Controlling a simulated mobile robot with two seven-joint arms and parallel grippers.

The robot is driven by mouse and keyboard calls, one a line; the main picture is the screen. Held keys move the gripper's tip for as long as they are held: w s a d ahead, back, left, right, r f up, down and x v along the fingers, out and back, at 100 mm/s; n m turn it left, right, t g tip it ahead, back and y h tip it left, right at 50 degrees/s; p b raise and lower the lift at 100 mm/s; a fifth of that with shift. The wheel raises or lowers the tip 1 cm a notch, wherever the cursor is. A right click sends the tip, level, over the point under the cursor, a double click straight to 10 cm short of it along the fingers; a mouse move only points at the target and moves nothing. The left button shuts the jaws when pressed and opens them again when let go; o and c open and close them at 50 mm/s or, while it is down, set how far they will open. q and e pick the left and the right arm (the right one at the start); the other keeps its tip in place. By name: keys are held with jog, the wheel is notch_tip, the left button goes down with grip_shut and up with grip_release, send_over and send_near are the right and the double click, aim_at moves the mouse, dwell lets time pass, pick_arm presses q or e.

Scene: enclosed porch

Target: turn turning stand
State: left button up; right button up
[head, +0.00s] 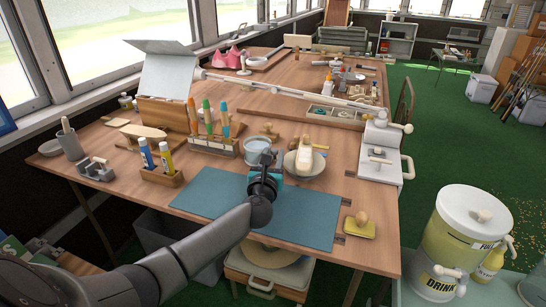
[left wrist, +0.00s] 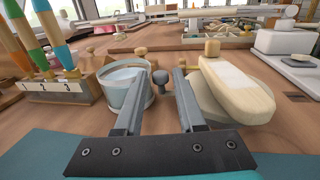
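My left gripper (head: 266,157) reaches forward over the mat, close to the drum. Its two fingers (left wrist: 159,90) are open, one on each side of the knob, with visible gaps. Contact cannot be told. My right gripper is not in view.
A rack of coloured tools (head: 213,146) is to the left. The blue mat (head: 312,215) is otherwise bare. A yellow block with a knob (head: 359,228) is at the front right.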

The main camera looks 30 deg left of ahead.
pick_arm(q)
grip_shut()
dwell(1.4)
